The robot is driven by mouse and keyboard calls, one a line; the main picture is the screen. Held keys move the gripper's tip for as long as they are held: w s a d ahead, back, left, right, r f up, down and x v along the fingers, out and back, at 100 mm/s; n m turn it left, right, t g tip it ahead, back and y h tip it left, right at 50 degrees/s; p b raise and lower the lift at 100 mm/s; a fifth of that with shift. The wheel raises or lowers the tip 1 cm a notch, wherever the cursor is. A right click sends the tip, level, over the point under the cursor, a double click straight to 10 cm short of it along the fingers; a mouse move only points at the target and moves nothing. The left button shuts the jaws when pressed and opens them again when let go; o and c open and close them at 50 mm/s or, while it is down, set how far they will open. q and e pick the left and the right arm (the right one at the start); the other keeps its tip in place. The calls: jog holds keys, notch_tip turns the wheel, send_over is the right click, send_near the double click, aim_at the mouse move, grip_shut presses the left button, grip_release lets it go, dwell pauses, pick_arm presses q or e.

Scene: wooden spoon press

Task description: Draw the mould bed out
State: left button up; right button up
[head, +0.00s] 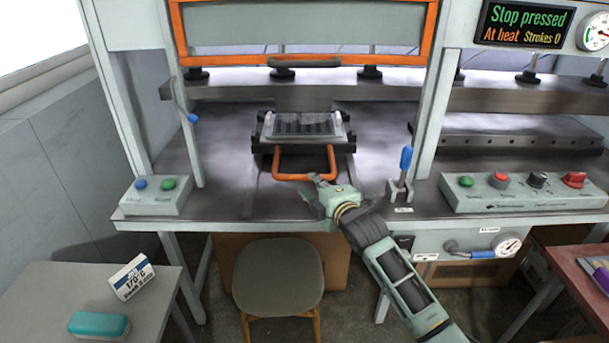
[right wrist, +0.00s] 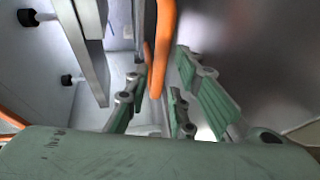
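The mould bed (head: 303,125) is a grey tray with dark slots on a dark carriage, sitting on the press table under the upper plate. Its orange handle (head: 305,178) is a loop reaching toward me. My right gripper (head: 317,182) is at the handle's front bar, near its right corner. In the right wrist view the orange bar (right wrist: 163,45) runs between the spread fingers of my right gripper (right wrist: 162,80), with gaps visible beside it. The fingers are open. My left gripper is not in view.
The orange-framed guard (head: 431,35) is above the bed. A blue-knobbed lever (head: 404,172) stands right of the handle. A control box (head: 525,192) is at right. The display (head: 523,25) reads "Stop pressed", "At heat", "Strokes 0". A stool (head: 277,275) stands below the table edge.

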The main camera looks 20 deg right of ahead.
aim_at(308, 179)
jog(key=x, duration=0.2)
jog(key=shift+w+a, duration=0.1)
jog(key=shift+w, duration=0.25)
jog(key=shift+x, duration=1.1)
jog(key=shift+w+f, duration=0.2)
jog(key=shift+w, duration=0.4)
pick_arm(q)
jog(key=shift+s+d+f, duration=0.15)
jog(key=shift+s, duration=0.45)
pick_arm(e)
grip_shut()
